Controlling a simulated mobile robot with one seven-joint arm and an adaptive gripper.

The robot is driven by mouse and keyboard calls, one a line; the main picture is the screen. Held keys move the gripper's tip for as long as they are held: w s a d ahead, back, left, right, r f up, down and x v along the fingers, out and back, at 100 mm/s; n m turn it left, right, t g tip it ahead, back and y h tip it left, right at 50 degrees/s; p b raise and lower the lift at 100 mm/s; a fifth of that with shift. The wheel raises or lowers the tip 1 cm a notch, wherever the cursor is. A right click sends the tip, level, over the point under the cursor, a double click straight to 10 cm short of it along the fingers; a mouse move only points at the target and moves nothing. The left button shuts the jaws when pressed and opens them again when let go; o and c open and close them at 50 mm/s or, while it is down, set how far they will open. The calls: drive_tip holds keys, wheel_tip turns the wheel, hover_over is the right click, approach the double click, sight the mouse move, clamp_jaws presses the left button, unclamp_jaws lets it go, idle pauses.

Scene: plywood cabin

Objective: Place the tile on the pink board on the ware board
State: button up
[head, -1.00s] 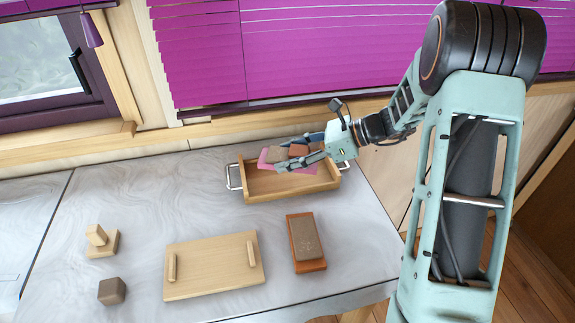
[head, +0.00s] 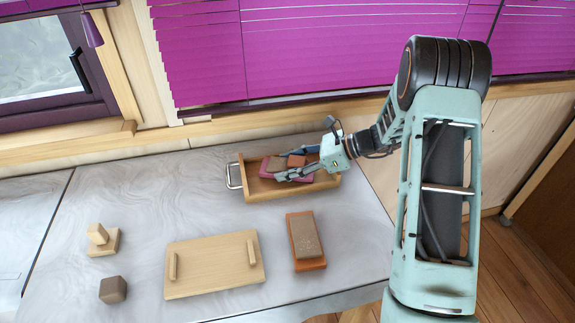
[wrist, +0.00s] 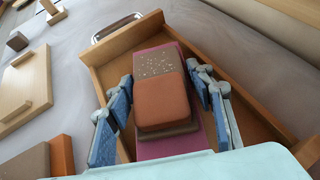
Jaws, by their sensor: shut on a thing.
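The pink board (head: 306,178) is in the wooden tray and carries a brown speckled tile (head: 277,163) and a terracotta block (head: 297,160). In the wrist view the terracotta block (wrist: 162,102) rests on a brown piece, with the speckled tile (wrist: 158,62) beyond it. My gripper (wrist: 160,85) has its blue fingers on both sides of this load, shut on the pink board (wrist: 170,148); the exact contact is partly hidden. It reaches into the tray from the right. The ware board (head: 214,265), pale wood with two battens, lies bare at the front centre.
The wooden tray (head: 290,196) has raised walls and metal end handles. Right of the ware board, a brown block lies on a terracotta slab (head: 307,265). At left are a stepped wooden piece (head: 103,243) and a brown cube (head: 113,289). Grey counter is free between them.

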drive_tip(key=shift+f, duration=0.2)
drive_tip(key=o, duration=1.4)
drive_tip(key=shift+c, duration=0.2)
drive_tip(key=shift+r, duration=0.1)
drive_tip(key=shift+r, duration=0.15)
drive_tip(key=v, duration=1.2)
drive_tip(key=shift+b, duration=0.4)
drive_tip(key=shift+w+d, duration=0.1)
